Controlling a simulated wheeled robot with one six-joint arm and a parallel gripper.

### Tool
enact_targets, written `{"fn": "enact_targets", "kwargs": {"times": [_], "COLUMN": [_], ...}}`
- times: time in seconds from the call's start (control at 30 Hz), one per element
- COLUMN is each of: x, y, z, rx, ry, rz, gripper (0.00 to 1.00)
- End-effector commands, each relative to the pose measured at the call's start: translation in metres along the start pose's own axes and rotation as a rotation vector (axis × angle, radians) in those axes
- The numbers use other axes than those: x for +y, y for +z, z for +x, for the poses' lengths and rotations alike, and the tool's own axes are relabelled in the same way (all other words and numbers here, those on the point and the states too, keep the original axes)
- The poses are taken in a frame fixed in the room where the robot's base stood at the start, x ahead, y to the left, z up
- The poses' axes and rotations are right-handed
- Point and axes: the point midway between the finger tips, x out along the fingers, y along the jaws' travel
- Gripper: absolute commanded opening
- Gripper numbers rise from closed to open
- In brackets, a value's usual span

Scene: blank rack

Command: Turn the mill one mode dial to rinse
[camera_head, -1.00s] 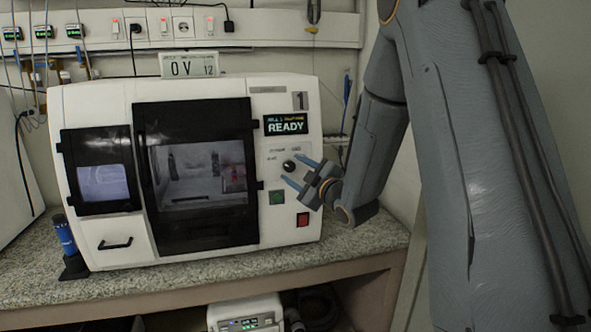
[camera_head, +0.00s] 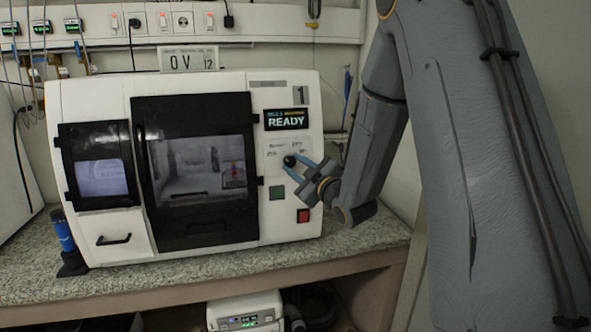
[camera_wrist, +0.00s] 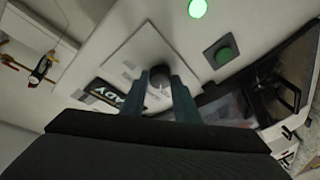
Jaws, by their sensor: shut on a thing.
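The mill (camera_head: 95,240) is a white machine marked 1, with a dark window and a display (camera_head: 286,120) reading READY. Its mode dial (camera_head: 289,161) is a small black knob on the panel below the display. The labels around it are too small to read. My gripper (camera_head: 293,163) is at the dial, its blue fingers shut on the knob's two sides. In the wrist view the dial (camera_wrist: 158,88) shows as a dark round knob between the two fingertips. Which mode its pointer marks I cannot tell.
A green button (camera_head: 277,193) and a red button (camera_head: 303,216) sit below the dial, close under my gripper. A blue cylinder (camera_head: 64,234) in a dark holder stands at the mill's left. A small sign (camera_head: 188,59) stands on top.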

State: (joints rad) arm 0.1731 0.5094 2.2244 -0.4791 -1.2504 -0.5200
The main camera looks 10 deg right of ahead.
Motion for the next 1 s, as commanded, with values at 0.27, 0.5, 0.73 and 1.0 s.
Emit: {"fn": "enact_targets", "kwargs": {"times": [0.27, 0.5, 0.73, 1.0], "x": [-0.0062, -0.0087, -0.0107, -0.0125], "y": [0.0025, 0.002, 0.0008, -0.0008], "z": [0.0006, 0.0008, 0.0014, 0.0018], "rx": [0.022, 0.041, 0.059, 0.079], "ry": [0.078, 0.151, 0.222, 0.301], "rz": [0.233, 0.449, 0.654, 0.883], "gripper": [0.06, 0.06, 0.06, 0.06]}}
